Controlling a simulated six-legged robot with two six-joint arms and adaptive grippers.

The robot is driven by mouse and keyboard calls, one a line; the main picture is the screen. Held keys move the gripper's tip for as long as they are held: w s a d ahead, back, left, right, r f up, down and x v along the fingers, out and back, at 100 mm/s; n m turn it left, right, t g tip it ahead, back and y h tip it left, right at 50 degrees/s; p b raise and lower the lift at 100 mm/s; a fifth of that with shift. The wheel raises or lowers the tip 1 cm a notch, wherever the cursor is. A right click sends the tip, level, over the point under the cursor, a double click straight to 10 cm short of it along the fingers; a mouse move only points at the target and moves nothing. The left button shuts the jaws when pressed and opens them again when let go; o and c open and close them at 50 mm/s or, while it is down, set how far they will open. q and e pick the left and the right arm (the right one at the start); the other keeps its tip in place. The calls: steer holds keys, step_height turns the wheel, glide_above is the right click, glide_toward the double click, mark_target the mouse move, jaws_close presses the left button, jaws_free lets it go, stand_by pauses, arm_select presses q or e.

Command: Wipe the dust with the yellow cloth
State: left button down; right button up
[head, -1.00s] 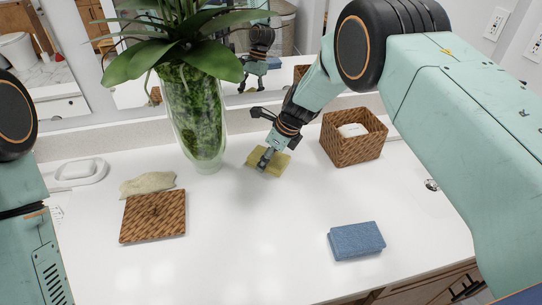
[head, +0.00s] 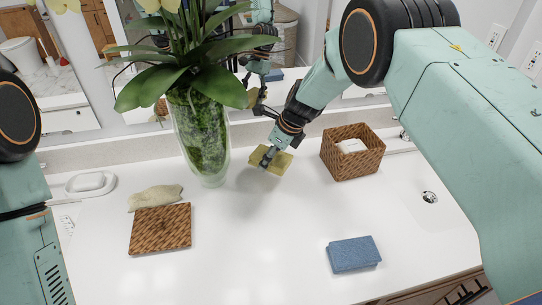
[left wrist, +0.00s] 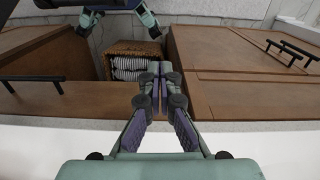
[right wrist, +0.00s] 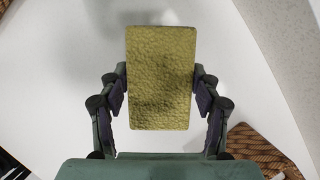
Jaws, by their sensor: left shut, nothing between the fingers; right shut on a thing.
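The yellow cloth (head: 270,163) is a thick, rectangular, textured pad. My right gripper (head: 266,158) is shut on it in front of the mirror, right of the vase. In the right wrist view the yellow cloth (right wrist: 160,78) stands upright between the fingers (right wrist: 161,95). A soft grey patch (head: 255,181) lies on the white counter just below the cloth; I cannot tell whether it is dust or shadow. I cannot tell whether the cloth touches the counter. My left gripper (left wrist: 160,72) is shut and empty, with brown cabinet fronts beyond it.
A tall glass vase (head: 200,140) with a plant stands left of the cloth. A wicker basket (head: 352,160) stands to the right. A blue pad (head: 354,254), a woven square (head: 160,229), a crumpled pale cloth (head: 154,197) and a soap dish (head: 91,184) lie about. The counter's middle front is clear.

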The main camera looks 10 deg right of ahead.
step_height(320, 180, up, 3)
steer(key=p, duration=0.2)
steer(key=shift+r+p, duration=0.1)
steer(key=shift+p, duration=0.25)
stand_by(0.4)
